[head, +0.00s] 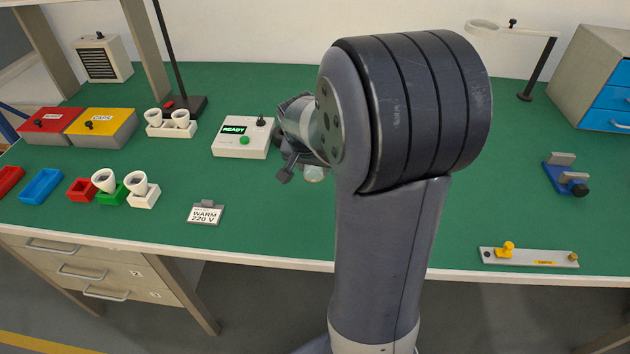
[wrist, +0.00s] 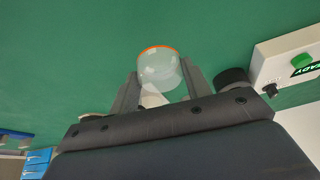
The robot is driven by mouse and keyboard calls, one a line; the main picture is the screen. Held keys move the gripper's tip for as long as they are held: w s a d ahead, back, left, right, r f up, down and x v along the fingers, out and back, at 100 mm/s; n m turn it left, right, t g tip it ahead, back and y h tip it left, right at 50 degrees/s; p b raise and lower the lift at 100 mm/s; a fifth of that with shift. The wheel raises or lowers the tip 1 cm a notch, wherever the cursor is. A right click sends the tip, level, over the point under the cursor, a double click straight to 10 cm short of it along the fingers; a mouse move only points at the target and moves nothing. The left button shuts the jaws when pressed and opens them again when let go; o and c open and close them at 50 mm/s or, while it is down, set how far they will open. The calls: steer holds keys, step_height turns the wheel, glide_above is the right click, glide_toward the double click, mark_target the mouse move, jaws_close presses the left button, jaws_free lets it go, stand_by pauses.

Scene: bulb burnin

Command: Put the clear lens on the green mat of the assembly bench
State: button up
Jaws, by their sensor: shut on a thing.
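The clear lens (wrist: 158,70) is a pale, see-through round piece with an orange rim at its far end in the wrist view. My gripper (wrist: 160,90) is shut on it, one finger on each side. In the head view the lens (head: 314,174) shows below my gripper (head: 300,168), partly hidden by the wrist. The green mat (head: 270,230) covers the bench top and lies beneath the lens. I cannot tell whether the lens touches the mat.
A white READY box (head: 243,137) with a green button stands just left of my gripper. A WARM 220 V card (head: 206,213) is nearer the front. Bins and white cups fill the left. A blue clamp (head: 567,178) stands at right. The front middle is clear.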

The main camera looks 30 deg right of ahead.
mark_target(312, 171)
steer(key=shift+f, duration=1.9)
steer(key=shift+f+b, duration=0.2)
steer(key=shift+b, duration=0.25)
steer(key=o, duration=0.9)
steer(key=shift+r, duration=0.2)
steer(key=shift+r+p, duration=0.25)
steer(key=shift+p, duration=0.1)
steer(key=p+v, duration=0.1)
steer(key=v, duration=1)
steer(key=shift+s+a+r, duration=0.15)
steer(key=shift+s+r, duration=0.05)
